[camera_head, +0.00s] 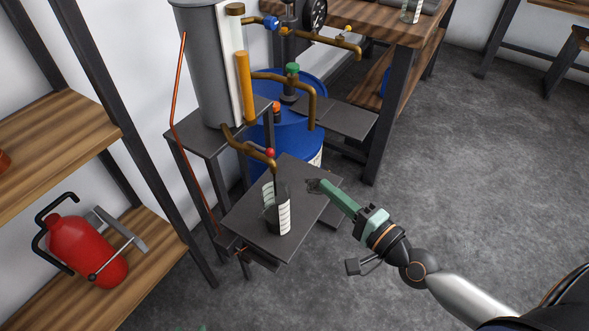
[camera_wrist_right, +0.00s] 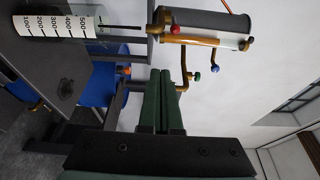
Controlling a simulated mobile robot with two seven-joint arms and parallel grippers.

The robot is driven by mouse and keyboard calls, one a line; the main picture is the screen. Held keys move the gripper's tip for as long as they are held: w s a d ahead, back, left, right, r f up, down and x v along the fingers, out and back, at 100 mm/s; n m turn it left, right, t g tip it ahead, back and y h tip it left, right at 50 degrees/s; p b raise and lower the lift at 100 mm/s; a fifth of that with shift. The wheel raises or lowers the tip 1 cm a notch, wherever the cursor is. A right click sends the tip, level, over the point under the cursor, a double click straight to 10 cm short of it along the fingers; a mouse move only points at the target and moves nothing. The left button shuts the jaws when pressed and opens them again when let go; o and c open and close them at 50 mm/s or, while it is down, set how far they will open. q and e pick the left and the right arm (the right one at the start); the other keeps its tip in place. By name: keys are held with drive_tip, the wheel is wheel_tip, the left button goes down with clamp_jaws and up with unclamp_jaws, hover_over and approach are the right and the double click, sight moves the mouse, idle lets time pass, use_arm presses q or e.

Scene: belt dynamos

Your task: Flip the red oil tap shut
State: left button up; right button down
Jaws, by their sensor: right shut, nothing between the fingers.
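The red tap (camera_head: 270,153) is a small red knob on the brown pipe low on the grey tank (camera_head: 205,70). It also shows in the right wrist view (camera_wrist_right: 175,28). A thin dark stream runs from its spout into the measuring beaker (camera_head: 283,215), which stands upright on a dark plate. The beaker's scale shows in the wrist view (camera_wrist_right: 75,22). My right gripper (camera_head: 318,187) is shut and empty, right of the tap and apart from it; its green fingers show in the wrist view (camera_wrist_right: 168,75).
Other pipes carry a green knob (camera_head: 292,69) and a blue knob (camera_head: 271,22). A blue drum (camera_head: 290,135) stands behind the plate. Floor at right is clear.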

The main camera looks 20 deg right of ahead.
sight(260, 148)
use_arm(q)
drive_tip(key=shift+w+d+f+b, duration=0.1)
drive_tip(key=shift+d+f+b, duration=0.25)
drive_tip(key=shift+f, duration=0.1)
use_arm(e)
drive_tip(key=shift+w+d+r+m+t, duration=0.2)
drive_tip(key=shift+d+m, duration=0.15)
drive_tip(key=shift+m, duration=0.2)
drive_tip(key=shift+w+d+r+m+t, duration=0.1)
drive_tip(key=shift+w+d+r+m, duration=0.1)
drive_tip(key=shift+d+m, duration=0.25)
drive_tip(key=shift+a, duration=0.1)
use_arm(q)
drive_tip(key=r+p, duration=0.2)
drive_tip(key=p, duration=0.1)
drive_tip(key=r+p, duration=0.1)
drive_tip(key=p, duration=0.1)
drive_tip(key=shift+s+a, duration=0.2)
drive_tip(key=shift+s, duration=0.1)
use_arm(e)
drive_tip(key=w+a+r, duration=0.1)
drive_tip(key=w+a, duration=0.6)
drive_tip(key=w, duration=0.2)
use_arm(q)
drive_tip(key=shift+r, duration=0.2)
use_arm(e)
drive_tip(key=shift+r, duration=0.1)
